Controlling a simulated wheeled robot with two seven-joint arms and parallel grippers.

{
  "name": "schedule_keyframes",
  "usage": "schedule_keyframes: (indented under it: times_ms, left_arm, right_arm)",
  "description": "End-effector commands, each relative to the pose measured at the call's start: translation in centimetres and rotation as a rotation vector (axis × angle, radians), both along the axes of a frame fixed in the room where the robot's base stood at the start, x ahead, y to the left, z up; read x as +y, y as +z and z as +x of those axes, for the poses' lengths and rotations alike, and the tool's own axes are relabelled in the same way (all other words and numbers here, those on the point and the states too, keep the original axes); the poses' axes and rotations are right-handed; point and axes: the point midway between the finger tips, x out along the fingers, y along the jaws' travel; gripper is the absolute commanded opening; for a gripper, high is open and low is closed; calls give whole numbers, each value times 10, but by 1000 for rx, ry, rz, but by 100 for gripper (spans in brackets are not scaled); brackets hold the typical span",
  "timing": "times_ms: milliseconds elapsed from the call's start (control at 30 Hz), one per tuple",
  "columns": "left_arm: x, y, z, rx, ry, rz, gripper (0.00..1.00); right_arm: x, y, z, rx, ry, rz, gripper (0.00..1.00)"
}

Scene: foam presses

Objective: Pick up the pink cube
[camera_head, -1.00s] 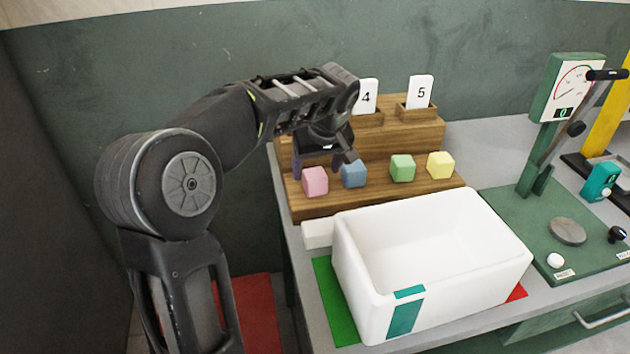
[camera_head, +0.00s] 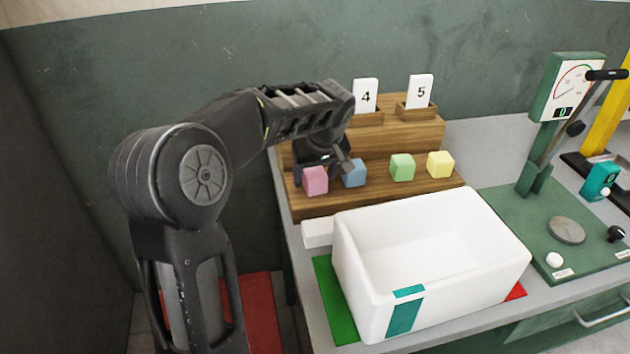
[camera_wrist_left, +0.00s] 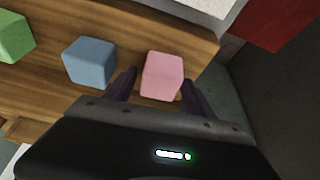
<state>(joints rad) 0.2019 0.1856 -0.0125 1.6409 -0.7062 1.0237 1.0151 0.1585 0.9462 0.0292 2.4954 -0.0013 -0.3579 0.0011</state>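The pink cube (camera_head: 315,181) sits at the left end of the lower step of the wooden stand (camera_head: 385,196). My left gripper (camera_head: 321,176) is down at the pink cube, coming from behind and above it. In the left wrist view the pink cube (camera_wrist_left: 162,75) lies between the tips of my open left gripper (camera_wrist_left: 160,88), with a finger on each side. A gap shows beside the left finger; contact on the right side is hard to tell. The blue cube (camera_head: 354,173) stands just right of the gripper. My right gripper is not in view.
A green cube (camera_head: 402,167) and a yellow cube (camera_head: 440,164) stand further right on the step. A white bin (camera_head: 350,295) stands in front of the stand. A green press (camera_head: 541,150) stands at the right. Number cards (camera_head: 366,95) stand on the upper step.

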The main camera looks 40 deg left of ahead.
Motion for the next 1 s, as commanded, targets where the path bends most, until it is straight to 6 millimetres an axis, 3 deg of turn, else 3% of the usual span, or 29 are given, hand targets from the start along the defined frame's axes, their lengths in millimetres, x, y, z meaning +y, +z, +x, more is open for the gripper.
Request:
schedule_keyframes:
  times_ms: [667, 1000]
  left_arm:
    - [0, 0, 0, 0, 0, 0, 7]
    - [0, 6, 1, -2, 0, 1, 6]
  right_arm:
    - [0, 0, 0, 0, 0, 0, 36]
    - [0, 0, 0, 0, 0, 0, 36]
